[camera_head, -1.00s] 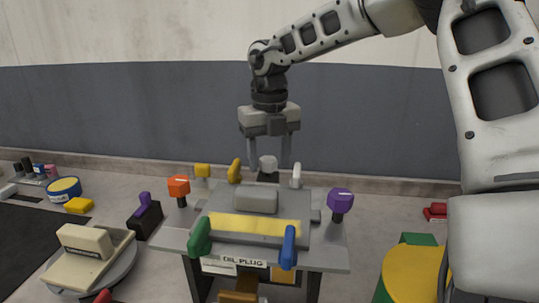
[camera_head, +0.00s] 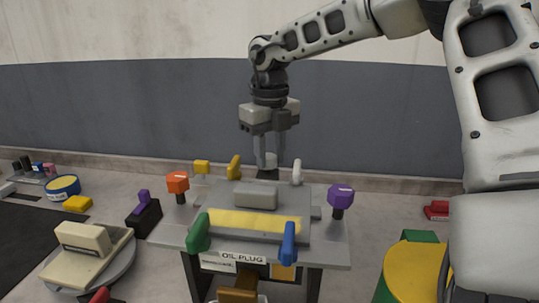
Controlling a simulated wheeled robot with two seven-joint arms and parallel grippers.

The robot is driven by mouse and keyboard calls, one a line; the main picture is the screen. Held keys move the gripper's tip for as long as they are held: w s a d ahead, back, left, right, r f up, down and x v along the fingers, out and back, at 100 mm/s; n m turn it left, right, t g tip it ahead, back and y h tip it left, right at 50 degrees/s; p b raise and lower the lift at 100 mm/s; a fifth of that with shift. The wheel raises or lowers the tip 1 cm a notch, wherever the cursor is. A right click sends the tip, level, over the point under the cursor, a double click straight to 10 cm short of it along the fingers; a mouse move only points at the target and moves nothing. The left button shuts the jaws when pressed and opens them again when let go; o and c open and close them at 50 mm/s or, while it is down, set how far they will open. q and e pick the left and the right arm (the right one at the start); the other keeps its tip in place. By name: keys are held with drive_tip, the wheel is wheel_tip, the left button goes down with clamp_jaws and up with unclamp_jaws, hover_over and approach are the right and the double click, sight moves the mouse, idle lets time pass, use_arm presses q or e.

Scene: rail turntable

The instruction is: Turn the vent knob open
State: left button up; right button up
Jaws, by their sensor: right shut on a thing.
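A grey machine unit (camera_head: 325,236) stands on the bench with several coloured knobs and levers around it. A small pale knob (camera_head: 271,160) on a dark base stands at its back middle. My right gripper (camera_head: 270,163) points straight down from above and is shut on this pale knob, one finger on each side. The fingers partly hide the knob. No vent label can be read, so I cannot tell the knob's marked position. My left gripper is not in view.
An orange knob (camera_head: 178,183), yellow lever (camera_head: 234,168) and white lever (camera_head: 297,173) stand near the pale knob. A purple knob (camera_head: 341,197) is at the right. Green (camera_head: 198,234) and blue (camera_head: 288,245) handles are in front. A wall rises behind.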

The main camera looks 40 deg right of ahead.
sight(271, 155)
drive_tip(key=n, duration=0.3)
drive_tip(key=shift+d+n, duration=0.15)
drive_tip(key=shift+n, duration=0.25)
drive_tip(key=n, duration=0.3)
drive_tip(key=shift+w+d+n, duration=0.1)
drive_tip(key=shift+n, duration=0.2)
drive_tip(key=n, duration=0.3)
drive_tip(key=shift+d+n, duration=0.1)
drive_tip(key=shift+n, duration=0.2)
drive_tip(key=shift+w+d+n, duration=0.1)
drive_tip(key=shift+w+n, duration=0.1)
drive_tip(key=shift+n, duration=1.9)
drive_tip(key=o, duration=1)
drive_tip(key=shift+r, duration=0.1)
wheel_tip(271, 155, up, 16)
drive_tip(key=shift+f+p, duration=0.1)
drive_tip(key=shift+p, duration=0.2)
